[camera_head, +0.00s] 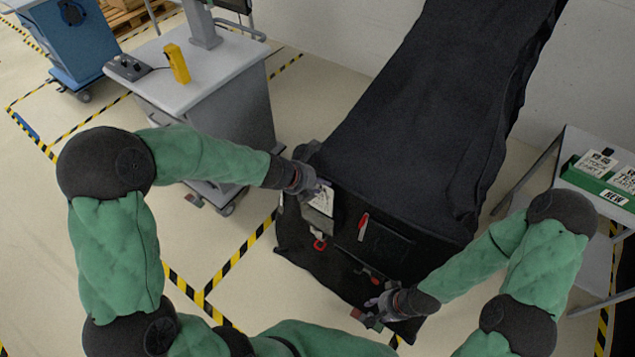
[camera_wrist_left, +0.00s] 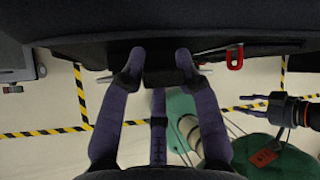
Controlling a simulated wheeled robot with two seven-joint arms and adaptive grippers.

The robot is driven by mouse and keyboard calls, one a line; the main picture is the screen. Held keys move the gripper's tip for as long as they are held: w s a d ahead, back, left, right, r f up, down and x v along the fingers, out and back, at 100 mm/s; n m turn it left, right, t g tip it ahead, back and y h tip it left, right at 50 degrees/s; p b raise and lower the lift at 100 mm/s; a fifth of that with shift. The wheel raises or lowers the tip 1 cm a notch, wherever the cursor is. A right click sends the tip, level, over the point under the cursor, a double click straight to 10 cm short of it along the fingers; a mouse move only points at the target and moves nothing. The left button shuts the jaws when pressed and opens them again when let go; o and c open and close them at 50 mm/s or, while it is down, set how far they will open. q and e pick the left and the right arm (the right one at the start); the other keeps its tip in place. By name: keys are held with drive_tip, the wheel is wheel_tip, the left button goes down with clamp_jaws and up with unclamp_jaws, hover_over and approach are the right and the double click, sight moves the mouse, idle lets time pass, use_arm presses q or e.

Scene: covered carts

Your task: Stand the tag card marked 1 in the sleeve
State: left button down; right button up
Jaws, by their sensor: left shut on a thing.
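A white card with dark print (camera_head: 327,201) is upright at the left of the black covered cart's (camera_head: 345,262) near face. My left gripper (camera_head: 322,188) is shut on it from above and hides part of it; its number cannot be read. In the left wrist view, my left gripper (camera_wrist_left: 160,62) has a dark piece between its fingers, with thin pale edges on both sides. A grey sleeve-like panel (camera_head: 317,222) is directly below the card. I cannot tell whether the card is inside it or in front. My right gripper (camera_head: 374,302) is open and empty by the cart's lower right.
A red clip (camera_head: 320,243) hangs below the grey panel; a red marker (camera_head: 363,227) is on the cover to its right. A green holder marked NEW (camera_head: 600,184) with white cards stands on the right table. A grey cart (camera_head: 217,75) carries a yellow device (camera_head: 176,63).

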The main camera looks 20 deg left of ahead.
use_arm(q)
drive_tip(key=shift+f+b, duration=4.7)
drive_tip(key=shift+f, duration=0.3)
drive_tip(key=c, duration=0.8)
unclamp_jaws()
drive_tip(key=shift+a+r, duration=0.1)
approach(318, 202)
drive_tip(key=shift+v, duration=1.2)
